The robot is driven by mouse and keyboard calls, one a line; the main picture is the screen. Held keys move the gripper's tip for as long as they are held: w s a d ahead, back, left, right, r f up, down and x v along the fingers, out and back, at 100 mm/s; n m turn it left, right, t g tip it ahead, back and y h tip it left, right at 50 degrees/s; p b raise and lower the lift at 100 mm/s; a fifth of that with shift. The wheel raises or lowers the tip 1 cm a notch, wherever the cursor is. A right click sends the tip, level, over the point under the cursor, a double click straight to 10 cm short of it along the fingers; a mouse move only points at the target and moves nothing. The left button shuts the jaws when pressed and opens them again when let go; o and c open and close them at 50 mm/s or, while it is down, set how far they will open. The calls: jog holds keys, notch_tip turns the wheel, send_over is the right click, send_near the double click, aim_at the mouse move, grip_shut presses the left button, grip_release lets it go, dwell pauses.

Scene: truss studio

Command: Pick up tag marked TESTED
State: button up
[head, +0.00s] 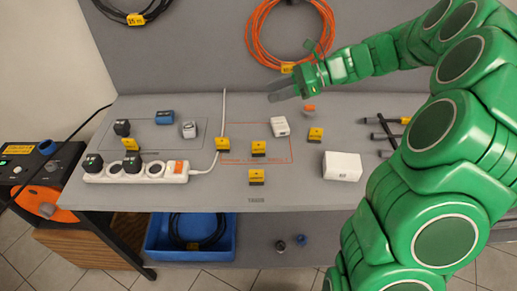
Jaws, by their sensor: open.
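Several small yellow tags with dark bases stand on the grey bench. One tag (256,176) is near the front middle, and another tag (258,148) is just behind it. A tag (222,143) is left of that, beside the power strip. One more tag (315,134) is at the right, and one tag (131,143) is at the far left. Their print is too small to read, so I cannot tell which says TESTED. My gripper (274,95) is open and appears empty, above the back of the bench, apart from all the tags.
A white power strip (150,178) with black plugs lies at the left. A white box (342,166) and a white adapter (280,126) stand at the right and middle. Dark tools (380,130) lie at the right. An orange cable (262,40) hangs on the back panel.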

send_near(254, 153)
jog(key=a+r, duration=0.2)
jog(key=shift+w+a, duration=0.2)
jog(key=shift+a, duration=0.15)
jog(key=shift+f, duration=0.15)
jog(key=shift+x, duration=1.35)
jog(key=shift+d+f+x, duration=0.1)
jog(key=shift+f+x, duration=0.05)
jog(key=shift+x, duration=0.7)
jog(key=shift+d+f+x, duration=0.1)
jog(key=shift+f+x, duration=0.1)
jog(key=shift+x, duration=0.65)
jog(key=shift+f+x, duration=0.15)
jog(key=shift+x, duration=0.7)
grip_shut()
